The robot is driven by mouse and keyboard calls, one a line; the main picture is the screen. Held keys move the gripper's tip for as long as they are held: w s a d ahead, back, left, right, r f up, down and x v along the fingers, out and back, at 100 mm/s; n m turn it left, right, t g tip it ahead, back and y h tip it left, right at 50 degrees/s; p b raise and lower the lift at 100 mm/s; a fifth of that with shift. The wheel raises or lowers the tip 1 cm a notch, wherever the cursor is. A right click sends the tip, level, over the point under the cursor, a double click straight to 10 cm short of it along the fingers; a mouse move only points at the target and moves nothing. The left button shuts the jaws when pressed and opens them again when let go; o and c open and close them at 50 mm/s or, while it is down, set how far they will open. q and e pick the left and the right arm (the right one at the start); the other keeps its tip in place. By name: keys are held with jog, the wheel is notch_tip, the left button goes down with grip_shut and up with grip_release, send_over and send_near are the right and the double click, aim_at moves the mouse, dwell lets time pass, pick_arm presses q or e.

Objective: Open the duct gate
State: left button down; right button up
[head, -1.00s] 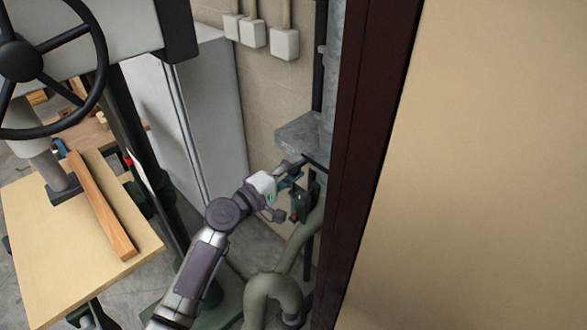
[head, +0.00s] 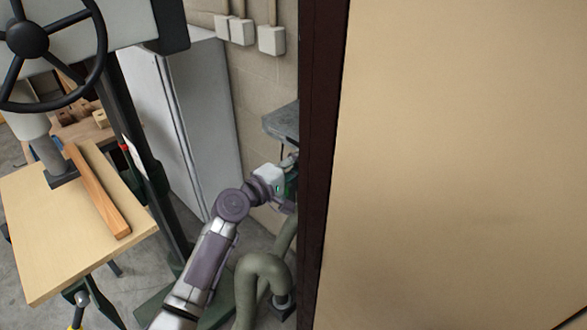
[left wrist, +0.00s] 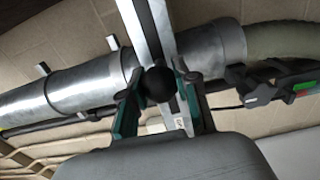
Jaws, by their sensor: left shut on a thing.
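In the left wrist view, my left gripper (left wrist: 160,103) has its two green-and-dark fingers on either side of a black ball knob (left wrist: 158,84) and is shut on it. The knob sits at the duct gate, whose flat metal strip (left wrist: 150,25) crosses the round metal duct (left wrist: 80,88). In the head view, my left gripper (head: 289,184) is low beside the dark panel edge, which partly hides it. A grey metal plate (head: 283,122) juts out above it; the duct is hidden behind the panel. My right gripper is in neither view.
A dark-edged tan panel (head: 450,160) fills the right of the head view, close to my left gripper. A machine with a wooden table (head: 75,225) and a grey cabinet (head: 205,120) stand to the left.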

pick_arm(q)
jog(key=s+d+p, duration=0.1)
jog(key=s+d, duration=0.1)
jog(key=shift+s+d+f, duration=0.1)
jog(key=shift+s+d, duration=0.2)
jog(key=c, duration=1.3)
grip_release()
jog(key=o, duration=0.5)
jog(key=shift+c, duration=0.2)
jog(key=v, duration=1.2)
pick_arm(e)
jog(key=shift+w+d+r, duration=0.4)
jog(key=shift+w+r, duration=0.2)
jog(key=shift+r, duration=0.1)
